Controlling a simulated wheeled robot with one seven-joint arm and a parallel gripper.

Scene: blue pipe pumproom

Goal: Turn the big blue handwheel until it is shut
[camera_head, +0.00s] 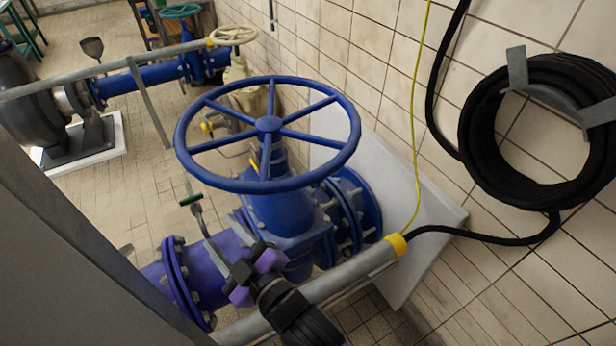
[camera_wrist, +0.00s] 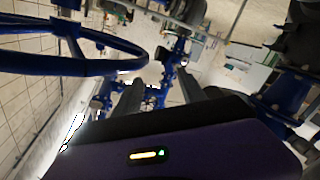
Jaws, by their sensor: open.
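The big blue handwheel (camera_head: 268,125) sits level on top of a blue valve (camera_head: 285,215), with several spokes meeting at a central hub. Part of its rim also shows at the upper left of the wrist view (camera_wrist: 70,66). My gripper (camera_wrist: 160,82) is open, its two dark fingers apart with nothing seen between them. In the wrist view the rim is left of the fingers, apart from them. In the head view my black and purple wrist is in front of the valve body, below the wheel; my fingers are hard to make out there.
A grey rail (camera_head: 345,275) with a yellow end passes in front of the valve. A black hose coil (camera_head: 540,130) hangs on the tiled wall at right, with a yellow cable (camera_head: 419,100) beside it. A cream handwheel (camera_head: 232,35) and blue pipe (camera_head: 145,77) are behind.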

